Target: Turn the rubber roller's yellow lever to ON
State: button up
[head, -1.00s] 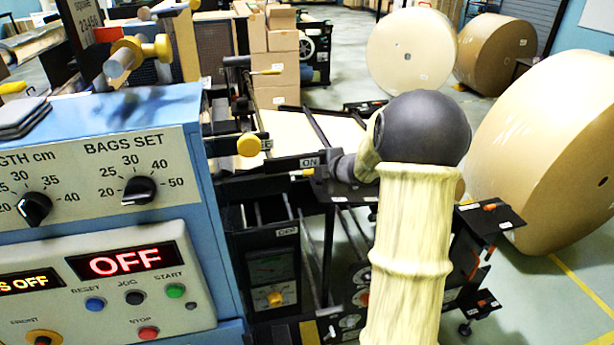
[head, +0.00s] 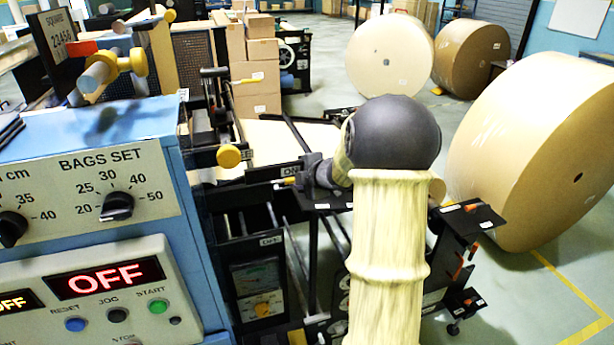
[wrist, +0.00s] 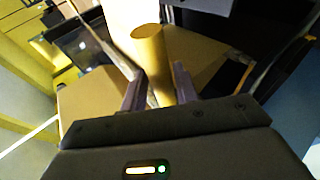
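The yellow lever (head: 288,181) shows as a small yellow tip just below the ON plate (head: 290,168) in the head view; the rest of it is hidden by my gripper and arm. An OFF plate (head: 270,240) sits lower on the same black frame. My gripper (head: 298,182) is at the lever tip, beside the ON plate. In the wrist view, a yellow cylinder (wrist: 153,65) that looks like the lever stands between the spread fingers of my gripper (wrist: 158,88). The fingers look open around it; whether either touches it is hard to tell.
A blue control cabinet (head: 85,130) with a lit OFF display stands at left. A yellow knob (head: 229,156) juts out left of my gripper. A large paper roll (head: 545,150) stands at right, with open floor in front. Cardboard boxes (head: 255,75) are stacked behind.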

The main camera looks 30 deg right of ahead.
jog(key=p+v, duration=0.1)
jog(key=v, duration=1.6)
jog(key=shift+s, duration=0.25)
jog(key=a+f+m+g+h, duration=0.2)
jog(key=a+f+m+h, duration=0.2)
jog(key=a+f+m, duration=0.5)
jog(key=s+a+f+m+g+y, duration=0.1)
jog(key=s+a+f+m+g, duration=0.2)
jog(key=s+a+m, duration=0.1)
jog(key=s+a+f+m+g+y, duration=0.1)
jog(key=s+a+f+m+g, duration=0.2)
jog(key=s+a, duration=0.3)
jog(key=s+m, duration=0.1)
jog(key=s, duration=0.2)
jog(key=shift+a+m+g, duration=0.15)
jog(key=shift+m+g, duration=0.15)
jog(key=shift+m, duration=0.1)
jog(key=shift+w+f, duration=0.1)
jog(key=shift+w, duration=0.05)
